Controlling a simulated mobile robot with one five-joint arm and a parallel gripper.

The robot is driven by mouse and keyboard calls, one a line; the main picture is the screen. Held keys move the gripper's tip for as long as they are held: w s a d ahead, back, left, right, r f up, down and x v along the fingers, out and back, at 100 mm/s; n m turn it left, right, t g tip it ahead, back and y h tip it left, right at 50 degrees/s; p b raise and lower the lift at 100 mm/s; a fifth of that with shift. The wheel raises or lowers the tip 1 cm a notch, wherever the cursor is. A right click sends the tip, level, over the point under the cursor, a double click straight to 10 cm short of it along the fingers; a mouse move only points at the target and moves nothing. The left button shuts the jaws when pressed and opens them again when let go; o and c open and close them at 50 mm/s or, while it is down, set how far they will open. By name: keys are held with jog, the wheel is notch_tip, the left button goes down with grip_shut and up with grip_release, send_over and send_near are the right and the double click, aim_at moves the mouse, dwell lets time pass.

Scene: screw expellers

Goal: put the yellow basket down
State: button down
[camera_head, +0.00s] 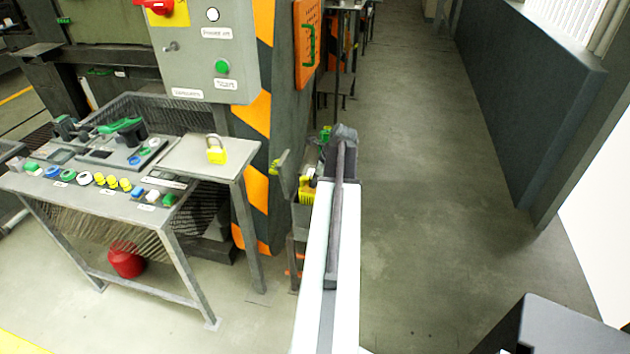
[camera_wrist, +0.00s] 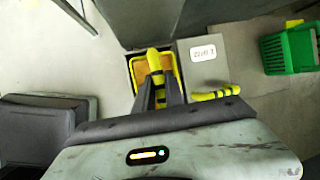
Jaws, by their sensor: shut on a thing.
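The yellow basket (camera_wrist: 177,68) shows from above in the wrist view, with an orange-brown inside. My gripper (camera_wrist: 155,78) is shut on its yellow handle, with the dark fingers at the near side of the basket. Whether the basket's base touches anything below it is hidden. In the head view, a small yellow part (camera_head: 307,194), likely the same basket, shows just left of my arm, by the striped machine post. My arm hides the gripper there.
A grey box with a white label (camera_wrist: 203,52) stands right beside the basket. A green basket (camera_wrist: 288,52) is farther right. The aisle floor (camera_head: 430,150) at right is clear.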

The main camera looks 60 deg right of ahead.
notch_tip(320, 180, up, 8)
jog(key=p, duration=0.6)
jog(key=shift+f, duration=0.1)
